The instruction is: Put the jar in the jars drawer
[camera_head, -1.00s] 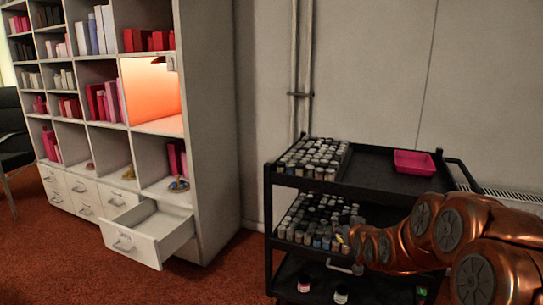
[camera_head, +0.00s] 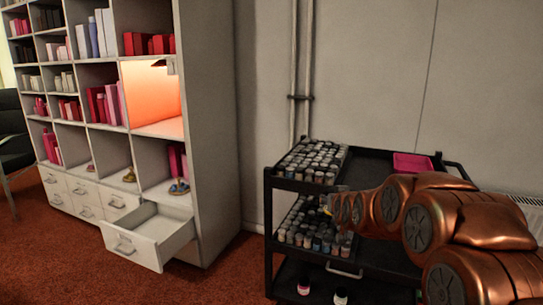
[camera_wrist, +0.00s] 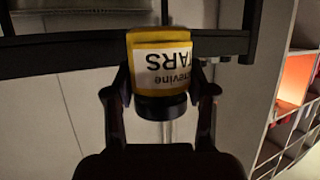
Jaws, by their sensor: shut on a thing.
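My gripper (camera_wrist: 164,84) is shut on a jar (camera_wrist: 160,45) with a yellow body, a white label with upside-down lettering and a dark end toward the palm. In the head view my gripper (camera_head: 331,203) is small and dark at the left end of my copper arm, in front of the cart's middle level. A bit of yellow shows there; the rest of the jar is hard to make out. An open, empty-looking white drawer (camera_head: 134,246) juts from the bottom right of the shelving unit, well left of my gripper. I cannot read any drawer label.
A black cart (camera_head: 268,222) holds many small jars (camera_head: 312,160) on its upper levels and a pink tray (camera_head: 412,163) on top. Two jars sit on its bottom shelf. The white shelving unit (camera_head: 212,130) holds books. Red carpet (camera_head: 225,280) lies clear between cart and drawer.

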